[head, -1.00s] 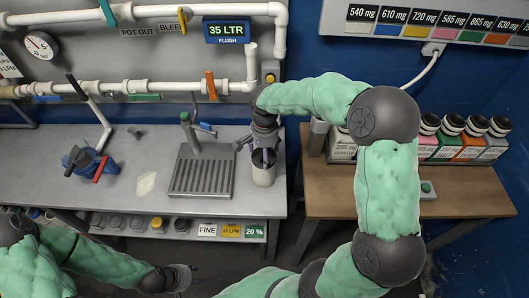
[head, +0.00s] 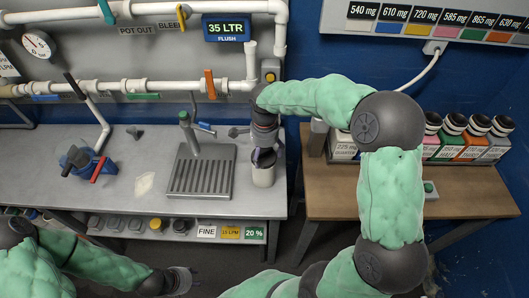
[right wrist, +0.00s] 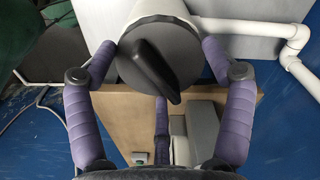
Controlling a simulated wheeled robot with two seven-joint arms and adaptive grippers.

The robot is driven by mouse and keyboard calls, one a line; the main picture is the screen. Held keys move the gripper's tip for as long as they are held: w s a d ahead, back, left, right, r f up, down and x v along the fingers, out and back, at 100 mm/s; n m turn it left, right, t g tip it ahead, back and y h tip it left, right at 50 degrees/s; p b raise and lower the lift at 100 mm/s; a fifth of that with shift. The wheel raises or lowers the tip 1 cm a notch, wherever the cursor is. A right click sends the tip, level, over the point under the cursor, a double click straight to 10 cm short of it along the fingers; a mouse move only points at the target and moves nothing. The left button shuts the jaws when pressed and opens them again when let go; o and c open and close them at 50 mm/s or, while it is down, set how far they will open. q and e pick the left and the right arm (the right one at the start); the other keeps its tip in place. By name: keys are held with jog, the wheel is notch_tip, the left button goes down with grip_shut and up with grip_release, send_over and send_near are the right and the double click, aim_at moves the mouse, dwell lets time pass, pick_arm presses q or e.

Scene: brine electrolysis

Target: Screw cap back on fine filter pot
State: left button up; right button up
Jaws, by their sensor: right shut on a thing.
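My right gripper (right wrist: 160,62) is shut on a dark grey round cap (right wrist: 182,66) with a black bar handle (right wrist: 150,70); one purple finger lies on each side. A white cylindrical body, the filter pot (right wrist: 150,8), shows behind the cap. In the head view the pot (head: 263,176) stands upright near the right end of the metal bench, and my right gripper (head: 264,154) points down at its top. Whether the cap is seated on the pot cannot be told. My left gripper (head: 182,280) is low at the bottom, away from the pot; its jaw opening is unclear.
A slatted drain tray (head: 201,178) with a tap (head: 187,130) lies left of the pot. A wooden table (head: 450,190) stands to the right with several black-topped containers (head: 454,135). White pipes (head: 150,86) run along the wall.

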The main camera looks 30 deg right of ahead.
jog(key=m+b, duration=0.1)
jog(key=m, duration=0.5)
jog(key=shift+r+m, duration=0.1)
jog(key=shift+m, duration=0.3)
jog(key=o, duration=1.2)
jog(key=shift+c, duration=0.2)
notch_tip(320, 180, up, 12)
